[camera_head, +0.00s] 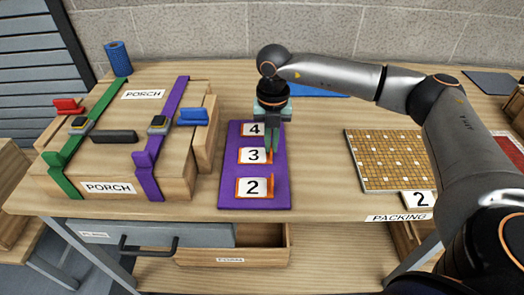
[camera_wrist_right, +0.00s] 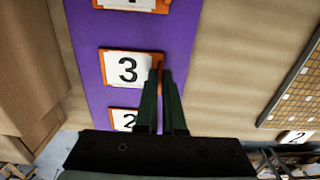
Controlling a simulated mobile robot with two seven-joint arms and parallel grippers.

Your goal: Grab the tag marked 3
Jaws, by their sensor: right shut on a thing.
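The tag marked 3 (camera_head: 252,156) is a white plate with an orange edge. It sits in the middle of the purple board (camera_head: 228,190), between the tag marked 4 (camera_head: 253,130) and the tag marked 2 (camera_head: 253,187). My right gripper (camera_head: 271,150) points down at the right end of tag 3. In the right wrist view its dark green fingers (camera_wrist_right: 161,80) are close together on the orange right edge of tag 3 (camera_wrist_right: 125,69), shut on it. The tag looks still level with the board. My left gripper is not in view.
A wooden crate labelled PORCH (camera_head: 108,188) with green and purple straps stands at the left. A yellow mosaic panel (camera_head: 385,160) lies at the right, with another tag marked 2 (camera_head: 420,199) by its corner. A partly open drawer (camera_head: 270,257) is below the table edge.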

